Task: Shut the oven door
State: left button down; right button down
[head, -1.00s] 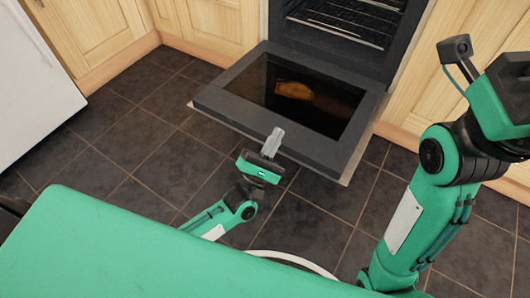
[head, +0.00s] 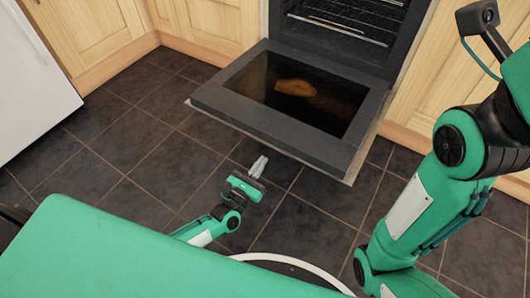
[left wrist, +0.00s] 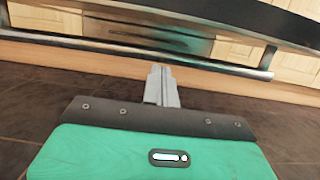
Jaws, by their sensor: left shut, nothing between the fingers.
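The oven door (head: 225,98) hangs folded down, about level, in front of the open oven (head: 345,32). Its dark glass inner panel faces up and shows a brownish reflection. My left gripper (head: 259,164) is shut and empty, in front of and apart from the door's front edge, seemingly lower than it. In the left wrist view, my left gripper (left wrist: 162,84) points toward the oven, with a metal handle bar (left wrist: 150,57) and the door's dark edge across the view above it. The right arm shows at the right, but its fingers are out of view.
Wooden cabinets (head: 92,38) stand on both sides of the oven. A white appliance (head: 32,85) stands at the far left. The dark tiled floor (head: 130,160) is clear left of the door. Wire racks (head: 350,20) sit inside the oven.

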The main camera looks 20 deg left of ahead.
pick_arm(q)
jog(key=shift+w+d+r+b, duration=0.2)
jog(key=shift+w+r, duration=0.25)
jog(key=shift+r, duration=0.3)
jog(key=shift+w+d+r+b, duration=0.15)
jog(key=shift+w+r, duration=0.35)
jog(key=shift+r, duration=0.3)
jog(key=shift+w+d+r+b, duration=0.1)
jog(key=shift+w+r+b, duration=0.1)
jog(key=shift+w+r, duration=0.4)
jog(key=shift+s+r, duration=0.15)
jog(key=shift+r, duration=0.1)
